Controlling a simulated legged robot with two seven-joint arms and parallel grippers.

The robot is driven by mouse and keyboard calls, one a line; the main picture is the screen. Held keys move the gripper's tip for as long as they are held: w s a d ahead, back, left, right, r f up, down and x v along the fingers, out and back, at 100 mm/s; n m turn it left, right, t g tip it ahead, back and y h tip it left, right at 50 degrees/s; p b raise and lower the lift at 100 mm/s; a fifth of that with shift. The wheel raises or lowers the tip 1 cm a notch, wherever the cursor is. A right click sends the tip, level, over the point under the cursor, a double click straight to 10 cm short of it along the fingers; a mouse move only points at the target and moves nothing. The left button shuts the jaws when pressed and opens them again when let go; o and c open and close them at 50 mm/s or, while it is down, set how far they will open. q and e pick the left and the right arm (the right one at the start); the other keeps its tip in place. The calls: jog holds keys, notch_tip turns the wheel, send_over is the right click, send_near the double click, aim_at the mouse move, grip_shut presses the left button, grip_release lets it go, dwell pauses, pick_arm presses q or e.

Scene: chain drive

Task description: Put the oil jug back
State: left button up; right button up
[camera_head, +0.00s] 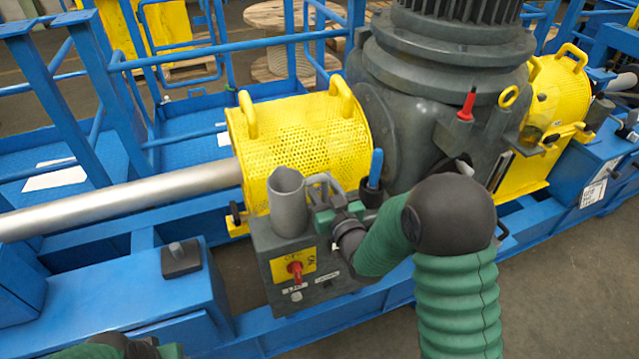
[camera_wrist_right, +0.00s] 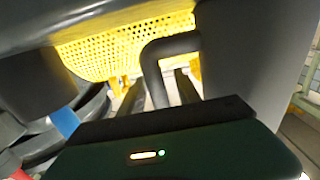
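The grey oil jug (camera_head: 289,203) stands upright at the top of the dark control box (camera_head: 262,240), in front of the yellow mesh guard. Its handle faces right toward my right gripper (camera_head: 325,190). In the right wrist view the jug (camera_wrist_right: 250,50) fills the right side, and its bent handle (camera_wrist_right: 152,70) comes down between the two fingers of the gripper (camera_wrist_right: 160,92). The fingers look open, with gaps beside the handle. The jug's underside is hidden. Only a bit of my left arm shows at the bottom left; its gripper is out of view.
The yellow mesh guard (camera_head: 300,140) and the big grey gear unit (camera_head: 430,120) stand close behind. A blue-handled tool (camera_head: 376,168) is in a dark cup just right of my gripper. A red knob (camera_head: 295,269) is on the box's front. A silver shaft (camera_head: 120,203) runs left.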

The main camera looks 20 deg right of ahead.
aim_at(327, 193)
jog(key=shift+d, duration=0.3)
jog(key=shift+s+d+f, duration=0.1)
jog(key=shift+s+d, duration=0.1)
jog(key=shift+s, duration=0.15)
jog(key=s, duration=0.6)
jog(key=shift+a+r, duration=0.25)
jog(key=shift+r, duration=0.05)
jog(key=p, duration=0.3)
jog(key=s+p, duration=0.1)
jog(key=p, duration=0.2)
jog(key=shift+s+a+r, duration=0.2)
jog(key=shift+r, duration=0.2)
jog(key=s+f+g+p, duration=0.4)
jog(key=f+g, duration=0.1)
jog(key=g, duration=0.2)
pick_arm(q)
jog(key=w+v, duration=0.2)
jog(key=v, duration=0.8)
jog(key=shift+d+r, duration=0.25)
jog(key=shift+r, duration=0.15)
pick_arm(e)
jog(key=s+r+g+h, duration=0.1)
jog(key=s+r+g, duration=0.1)
jog(key=s+g, duration=0.6)
jog(key=s, duration=0.7)
jog(key=shift+a+m, duration=0.3)
jog(key=shift+a, duration=0.1)
